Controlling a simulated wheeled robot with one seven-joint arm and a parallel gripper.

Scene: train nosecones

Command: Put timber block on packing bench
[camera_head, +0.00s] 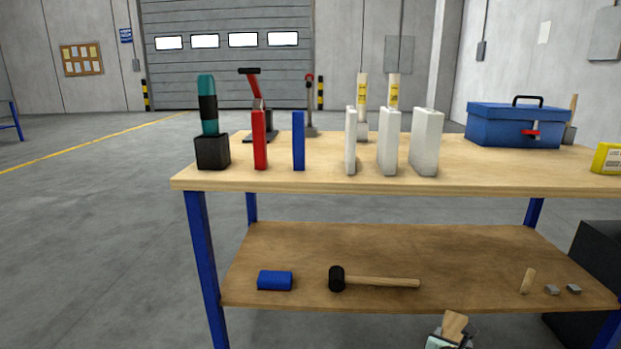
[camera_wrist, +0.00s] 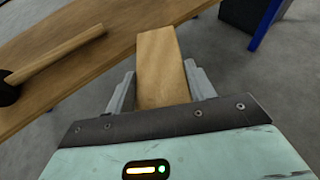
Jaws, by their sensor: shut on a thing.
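The timber block (camera_wrist: 160,62) is a plain light-brown wooden piece. My gripper (camera_wrist: 160,82) is shut on it, with a grey finger on each side, and its far end sticks out beyond the fingers. In the head view the block (camera_head: 455,323) and my gripper (camera_head: 452,340) show at the bottom edge, tilted, in front of and lower than the bench's shelf. A bench (camera_head: 300,183) with a wooden top and blue legs stands ahead; whether it is the packing bench is not marked.
On the top stand red, blue and white upright pieces, a teal-and-black tool (camera_head: 208,105) and a blue toolbox (camera_head: 515,125). The front strip is clear. The lower shelf (camera_head: 300,250) holds a mallet (camera_head: 380,282), a blue block (camera_head: 275,280) and small pieces. A dark box (camera_head: 597,260) stands right.

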